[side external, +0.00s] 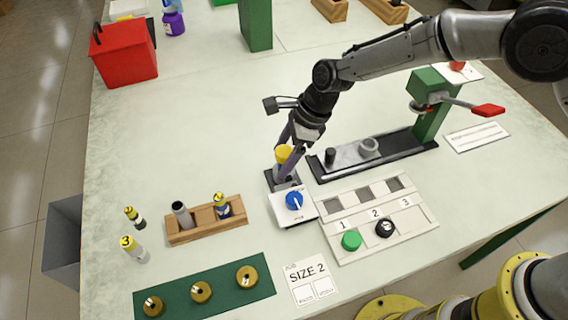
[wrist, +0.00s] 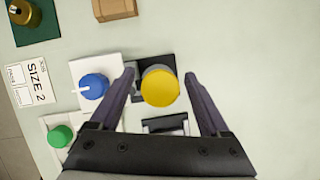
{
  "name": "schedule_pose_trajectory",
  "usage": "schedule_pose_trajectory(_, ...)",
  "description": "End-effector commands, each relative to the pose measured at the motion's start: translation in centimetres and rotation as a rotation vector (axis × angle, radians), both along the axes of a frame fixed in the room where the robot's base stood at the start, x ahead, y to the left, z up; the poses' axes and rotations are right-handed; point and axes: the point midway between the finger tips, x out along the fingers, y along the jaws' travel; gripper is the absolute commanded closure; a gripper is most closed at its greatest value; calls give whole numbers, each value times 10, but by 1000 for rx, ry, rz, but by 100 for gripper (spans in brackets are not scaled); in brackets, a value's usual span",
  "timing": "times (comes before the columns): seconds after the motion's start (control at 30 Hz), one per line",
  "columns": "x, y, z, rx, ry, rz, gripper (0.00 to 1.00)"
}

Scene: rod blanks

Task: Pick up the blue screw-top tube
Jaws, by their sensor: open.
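I see no tube that is plainly blue all over. A tube with a dark blue band and a yellow top (side external: 222,204) stands in the right part of the wooden rack (side external: 208,228). A round yellow top (side external: 283,153) is on a piece in a small dark fixture (side external: 270,182); the body below is mostly hidden, so I cannot tell its colour. My gripper (side external: 291,148) is open over this fixture. In the wrist view the yellow top (wrist: 160,87) lies between the two spread fingers (wrist: 160,76), with a gap on each side.
A white box with a blue knob (side external: 294,200) is just in front of the fixture. A numbered panel (side external: 408,220) and a black rail with a green press (side external: 428,120) stand to the right. A grey tube (side external: 182,214) shares the rack. Two yellow-topped pieces (side external: 132,248) (side external: 135,217) stand left.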

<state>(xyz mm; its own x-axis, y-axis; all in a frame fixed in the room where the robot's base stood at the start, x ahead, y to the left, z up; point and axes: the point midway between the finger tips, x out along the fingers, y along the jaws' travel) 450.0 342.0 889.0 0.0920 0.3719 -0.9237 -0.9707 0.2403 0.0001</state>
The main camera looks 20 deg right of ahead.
Motion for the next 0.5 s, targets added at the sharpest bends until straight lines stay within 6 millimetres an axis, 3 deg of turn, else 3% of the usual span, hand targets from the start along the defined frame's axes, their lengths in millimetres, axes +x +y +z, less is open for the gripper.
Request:
schedule_pose_trajectory(0.17,0,0,0,0,0,0,20)
schedule_pose_trajectory(0.5,0,0,0,0,0,0,81)
